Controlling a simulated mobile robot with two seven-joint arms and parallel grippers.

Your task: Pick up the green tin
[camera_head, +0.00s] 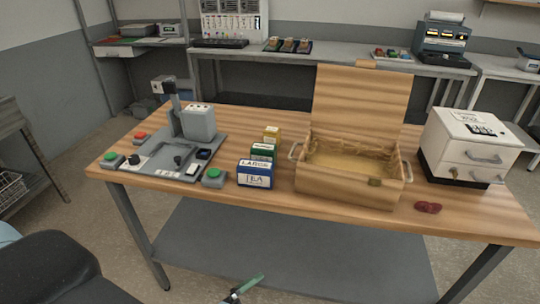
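The green tin (262,151) stands on the wooden table in a short row of tins. A blue-and-white tin with lettering (255,174) stands in front of it and hides its lower part. A yellow tin (272,134) stands behind it. What looks like the tip of my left gripper (243,290) shows at the bottom edge, dark with a green finger, low in front of the table and well away from the tins. Most of it is cut off, so I cannot tell whether it is open. My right gripper is not in view.
An open wooden box (345,184) with a raised lid stands right of the tins. A grey device on a base plate (150,165) and a green button (214,177) are to the left. A white drawer unit (470,150) and a small red object (428,207) are at right.

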